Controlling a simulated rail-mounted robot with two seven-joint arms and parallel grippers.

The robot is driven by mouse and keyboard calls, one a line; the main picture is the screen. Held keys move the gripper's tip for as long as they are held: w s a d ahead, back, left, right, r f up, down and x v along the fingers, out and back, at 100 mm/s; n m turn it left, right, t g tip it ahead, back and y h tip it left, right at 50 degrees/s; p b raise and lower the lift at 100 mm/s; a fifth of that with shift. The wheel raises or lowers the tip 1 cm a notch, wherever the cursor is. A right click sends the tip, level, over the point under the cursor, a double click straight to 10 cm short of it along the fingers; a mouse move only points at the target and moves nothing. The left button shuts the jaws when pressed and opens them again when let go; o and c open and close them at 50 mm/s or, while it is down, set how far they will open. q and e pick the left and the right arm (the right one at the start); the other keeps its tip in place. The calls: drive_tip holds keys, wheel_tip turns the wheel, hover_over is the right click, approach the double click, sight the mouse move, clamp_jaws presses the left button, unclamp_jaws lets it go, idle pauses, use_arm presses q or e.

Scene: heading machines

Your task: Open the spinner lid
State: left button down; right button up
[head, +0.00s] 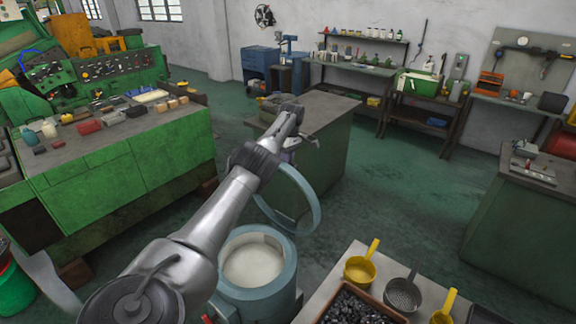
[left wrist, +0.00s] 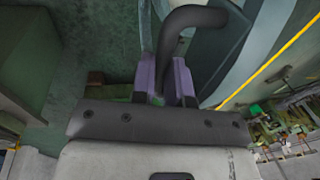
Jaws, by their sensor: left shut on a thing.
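The spinner (head: 288,291) is a round blue-grey drum with a pale interior, at the bottom centre of the head view. Its blue-grey, ring-shaped lid (head: 308,188) stands tilted up well above the rim, so the mouth is uncovered. My left gripper (head: 290,148) is at the top of the raised lid, partly hidden by my arm. In the left wrist view its purple fingers (left wrist: 164,82) are shut on the dark curved lid handle (left wrist: 185,25). The lid's blue-grey surface (left wrist: 236,55) shows beside them. My right gripper is not in view.
A bench (head: 335,110) stands just behind the raised lid. A green machine (head: 110,165) is at the left. At the lower right, a table (head: 318,292) holds yellow (head: 360,269) and grey scoops (head: 403,293) and a box of dark pieces. Open floor (head: 400,200) lies to the right.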

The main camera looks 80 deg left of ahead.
use_arm(q)
drive_tip(key=shift+w+d, duration=0.15)
drive_tip(key=shift+w, duration=0.1)
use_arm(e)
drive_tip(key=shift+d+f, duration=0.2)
use_arm(q)
drive_tip(key=c, duration=1.2)
unclamp_jaws()
drive_tip(key=shift+w+d+f, duration=0.1)
drive_tip(key=shift+d+f, duration=0.05)
drive_tip(key=shift+o, duration=0.4)
drive_tip(key=shift+s, duration=0.2)
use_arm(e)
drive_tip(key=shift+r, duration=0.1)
